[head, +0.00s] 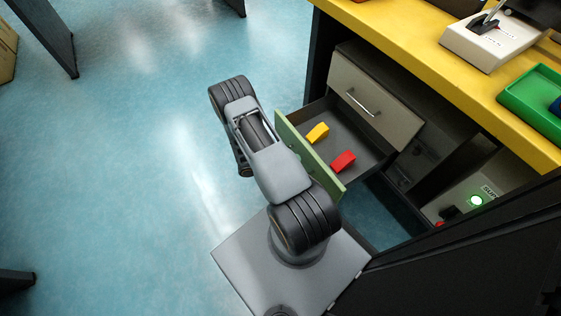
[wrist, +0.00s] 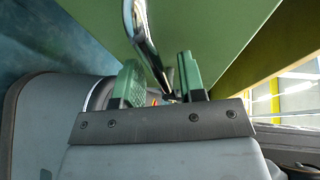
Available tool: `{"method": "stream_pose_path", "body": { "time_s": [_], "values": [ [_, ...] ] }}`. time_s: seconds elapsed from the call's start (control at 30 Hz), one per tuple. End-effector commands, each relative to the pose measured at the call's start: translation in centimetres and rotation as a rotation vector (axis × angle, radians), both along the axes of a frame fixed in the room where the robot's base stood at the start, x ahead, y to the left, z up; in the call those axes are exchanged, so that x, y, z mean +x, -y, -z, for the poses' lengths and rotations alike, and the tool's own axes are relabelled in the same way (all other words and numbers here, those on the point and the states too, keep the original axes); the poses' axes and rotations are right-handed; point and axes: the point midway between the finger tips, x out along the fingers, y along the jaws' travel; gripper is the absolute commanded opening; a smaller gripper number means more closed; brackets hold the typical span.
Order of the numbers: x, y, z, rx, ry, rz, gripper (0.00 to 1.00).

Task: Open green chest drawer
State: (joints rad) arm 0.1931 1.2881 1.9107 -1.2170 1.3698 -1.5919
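The green-fronted drawer (head: 312,158) of the chest is pulled well out in the head view, with its inside showing. A yellow block (head: 318,132) and a red block (head: 343,161) lie in it. In the wrist view the green front (wrist: 215,35) fills the top, with its chrome handle (wrist: 141,30) running down between my fingers. My gripper (wrist: 158,72) is open, with its green fingertips apart on either side of the handle. I cannot tell whether either finger touches it. In the head view my arm hides the gripper and the handle.
Above is a closed grey drawer (head: 374,103) with a bar handle. The yellow tabletop (head: 415,55) carries a white lever box (head: 487,42) and a green tray (head: 540,100). A green-lit button (head: 475,200) is at lower right. The blue floor (head: 130,150) at left is clear.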

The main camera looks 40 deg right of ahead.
Motion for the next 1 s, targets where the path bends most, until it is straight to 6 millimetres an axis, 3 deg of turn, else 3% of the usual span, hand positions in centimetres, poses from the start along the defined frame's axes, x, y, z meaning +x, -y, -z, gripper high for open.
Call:
{"method": "stream_pose_path", "body": {
  "time_s": [0.6, 1.0],
  "values": [
    [5.8, -9.3, -2.1, 0.000, 0.002, -0.003, 0.37],
    [6.8, -10.9, -2.4, 0.000, 0.000, 0.000, 0.37]
  ]
}}
